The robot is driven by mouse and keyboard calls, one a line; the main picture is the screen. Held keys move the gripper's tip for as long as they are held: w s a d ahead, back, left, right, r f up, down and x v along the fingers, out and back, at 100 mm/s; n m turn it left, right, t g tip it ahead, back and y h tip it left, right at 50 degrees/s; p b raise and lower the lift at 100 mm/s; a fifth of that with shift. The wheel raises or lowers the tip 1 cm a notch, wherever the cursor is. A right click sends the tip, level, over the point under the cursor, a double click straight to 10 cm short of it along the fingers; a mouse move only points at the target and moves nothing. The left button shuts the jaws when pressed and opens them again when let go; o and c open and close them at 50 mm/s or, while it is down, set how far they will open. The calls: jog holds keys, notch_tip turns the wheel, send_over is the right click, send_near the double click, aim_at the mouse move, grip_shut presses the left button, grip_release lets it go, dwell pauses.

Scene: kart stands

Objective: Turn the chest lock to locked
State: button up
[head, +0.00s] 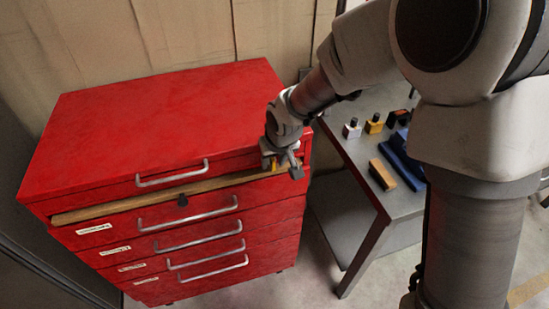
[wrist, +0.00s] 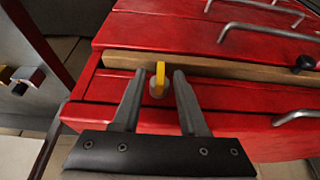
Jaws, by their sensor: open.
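The red chest (head: 160,120) stands at the left, with several handled drawers. Its lock shows a small yellow tab (wrist: 160,74) on a pale round base, at the end of the wooden strip in the wrist view. In the head view the yellow tab (head: 274,165) is partly hidden by my gripper (head: 284,168) at the chest's right front. In the wrist view my gripper (wrist: 154,77) is open, with one finger on each side of the tab and gaps visible. The tab points upright in that view. Whether the fingers reach past it in depth is unclear.
A wooden strip (head: 130,203) crosses the chest front, with a black knob (head: 183,200) near its middle. Metal drawer handles (head: 172,174) stick out. Floor shows between chest and table.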

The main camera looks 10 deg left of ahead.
grip_shut()
